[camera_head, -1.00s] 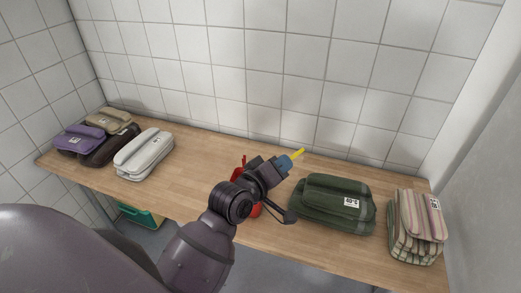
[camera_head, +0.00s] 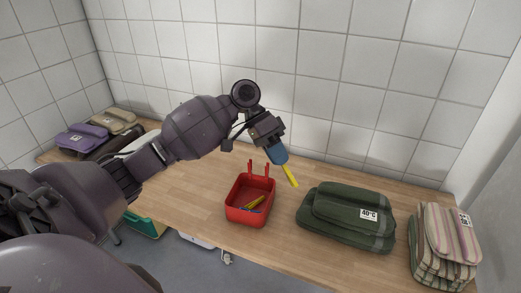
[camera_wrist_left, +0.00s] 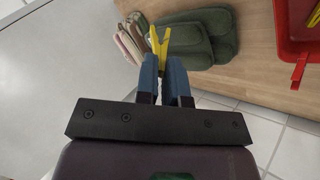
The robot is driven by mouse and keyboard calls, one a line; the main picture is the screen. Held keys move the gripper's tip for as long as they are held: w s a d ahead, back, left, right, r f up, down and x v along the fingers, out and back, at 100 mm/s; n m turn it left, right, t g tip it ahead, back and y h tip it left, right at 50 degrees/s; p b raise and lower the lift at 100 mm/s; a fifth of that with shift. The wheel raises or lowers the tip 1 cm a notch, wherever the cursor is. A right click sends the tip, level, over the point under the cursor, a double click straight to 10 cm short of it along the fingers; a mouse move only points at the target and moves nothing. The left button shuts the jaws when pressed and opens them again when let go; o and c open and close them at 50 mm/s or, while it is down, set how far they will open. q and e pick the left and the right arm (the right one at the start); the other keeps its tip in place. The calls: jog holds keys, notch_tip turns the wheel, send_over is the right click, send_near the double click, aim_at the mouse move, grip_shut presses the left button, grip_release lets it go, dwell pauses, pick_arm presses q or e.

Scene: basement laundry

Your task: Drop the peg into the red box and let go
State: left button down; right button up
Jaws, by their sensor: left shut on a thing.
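My left gripper (camera_head: 279,158) has blue fingers and is shut on a yellow peg (camera_head: 291,177), which points down and to the right. The left wrist view also shows the peg (camera_wrist_left: 159,42) between the blue fingers (camera_wrist_left: 161,70). The red box (camera_head: 233,205) stands on the wooden table, with two upright prongs at its back. Part of the red box (camera_wrist_left: 293,50) shows at the upper right in the left wrist view. My right gripper is not in view.
A green folded stack with a 40°C label (camera_head: 345,218) lies right of the box, and a striped stack (camera_head: 445,245) at the far right. Purple (camera_head: 80,137) and beige (camera_head: 115,120) bundles lie at the left. A tiled wall stands behind the wooden table (camera_head: 190,208).

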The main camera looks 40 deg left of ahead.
pick_arm(q)
jog(key=w+a+f+m+t+y+b, duration=0.1)
jog(key=m+b, duration=0.5)
jog(key=m, duration=0.8)
jog(key=w+a+f+m+t+y+b, duration=0.2)
jog(key=a+m+y+b, duration=0.4)
jog(key=m, duration=0.7)
jog(key=shift+w+a+f+m+t, duration=0.2)
jog(key=shift+w+a+m+t, duration=0.25)
jog(key=shift+a+t, duration=0.6)
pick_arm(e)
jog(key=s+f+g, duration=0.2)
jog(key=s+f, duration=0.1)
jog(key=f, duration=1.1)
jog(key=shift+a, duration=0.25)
pick_arm(q)
notch_tip(320, 180, down, 7)
jog(key=b, duration=0.2)
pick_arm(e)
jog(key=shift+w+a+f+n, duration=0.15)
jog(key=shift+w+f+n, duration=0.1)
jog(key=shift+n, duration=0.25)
pick_arm(q)
jog(key=shift+r, duration=0.1)
